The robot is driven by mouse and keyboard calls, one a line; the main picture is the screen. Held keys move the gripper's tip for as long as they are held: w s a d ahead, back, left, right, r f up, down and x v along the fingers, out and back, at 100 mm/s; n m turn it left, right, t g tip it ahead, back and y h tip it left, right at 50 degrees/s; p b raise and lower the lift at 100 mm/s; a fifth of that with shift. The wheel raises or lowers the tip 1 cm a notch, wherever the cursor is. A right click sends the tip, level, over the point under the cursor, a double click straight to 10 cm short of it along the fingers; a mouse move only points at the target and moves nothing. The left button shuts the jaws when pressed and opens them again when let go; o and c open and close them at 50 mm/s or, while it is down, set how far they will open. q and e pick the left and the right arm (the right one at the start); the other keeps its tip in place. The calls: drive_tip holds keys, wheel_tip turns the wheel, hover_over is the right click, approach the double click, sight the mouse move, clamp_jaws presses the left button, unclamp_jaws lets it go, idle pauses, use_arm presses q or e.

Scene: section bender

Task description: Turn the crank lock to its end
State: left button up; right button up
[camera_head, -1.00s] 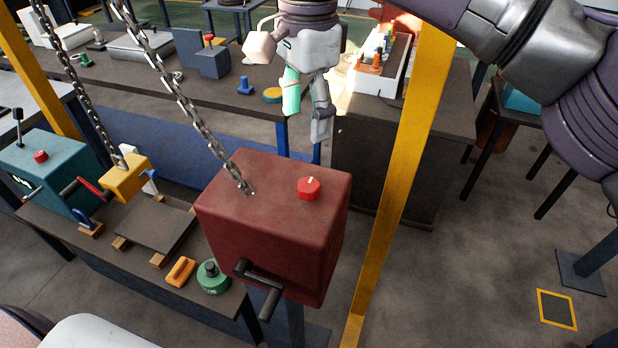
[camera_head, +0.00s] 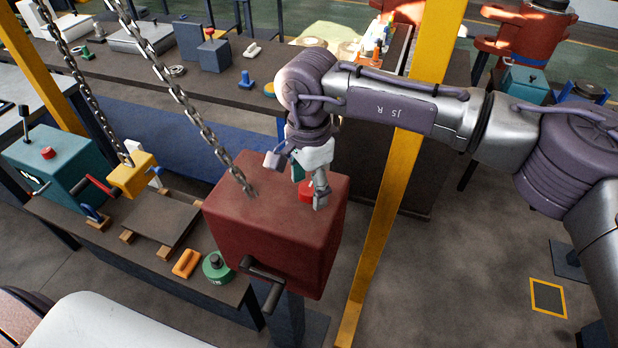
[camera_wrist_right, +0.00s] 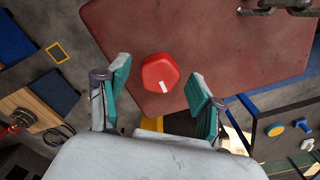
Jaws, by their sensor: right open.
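The crank lock is a red knob (camera_head: 305,191) on top of a dark red box (camera_head: 265,240). In the right wrist view the red knob (camera_wrist_right: 160,72) has a white mark on its rim, facing the gripper. My right gripper (camera_head: 309,186) is open above the box top, close to the knob and partly covering it. In the wrist view the open gripper's (camera_wrist_right: 157,74) teal-padded fingers lie on either side of the knob, apart from it. A dark crank handle (camera_head: 264,275) sticks out of the box's front. My left gripper is not in view.
A chain (camera_head: 190,100) hangs down to the box top, left of my right gripper. A yellow post (camera_head: 385,225) stands right of the box.

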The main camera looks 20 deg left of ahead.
drive_tip(key=c, duration=1.1)
drive_tip(key=shift+f+b, duration=0.15)
drive_tip(key=shift+b, duration=0.55)
drive_tip(key=shift+c, duration=0.2)
drive_tip(key=m+b, duration=0.8)
drive_tip(key=b, duration=0.2)
drive_tip(key=shift+m+b, duration=0.3)
drive_tip(key=m+b, duration=0.2)
drive_tip(key=shift+m, duration=0.4)
drive_tip(key=m+b, duration=0.2)
drive_tip(key=m, duration=0.1)
drive_tip(key=shift+m, duration=0.3)
drive_tip(key=m+b, duration=0.1)
drive_tip(key=m, duration=0.2)
drive_tip(key=shift+b, duration=0.4)
drive_tip(key=shift+r+m+b, duration=0.2)
drive_tip(key=shift+m+b, duration=0.4)
drive_tip(key=shift+m, duration=1.2)
